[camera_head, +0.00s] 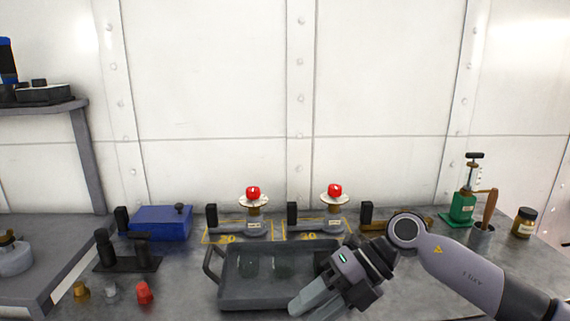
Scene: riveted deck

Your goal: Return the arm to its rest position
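My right arm comes in from the right edge. Its gripper (314,308) points down and to the left over the front right corner of the grey tray (262,300). The two pale fingers look spread apart, and I see nothing between them. The gripper hides part of the tray's right side. My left arm and gripper are not in view.
Two red-topped stands (253,193) (335,191) stand behind the tray in yellow-marked areas. A blue box (161,222), a black fixture (128,262) and a red piece (144,292) are at left. A green device (463,206) and a jar (523,222) stand at right.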

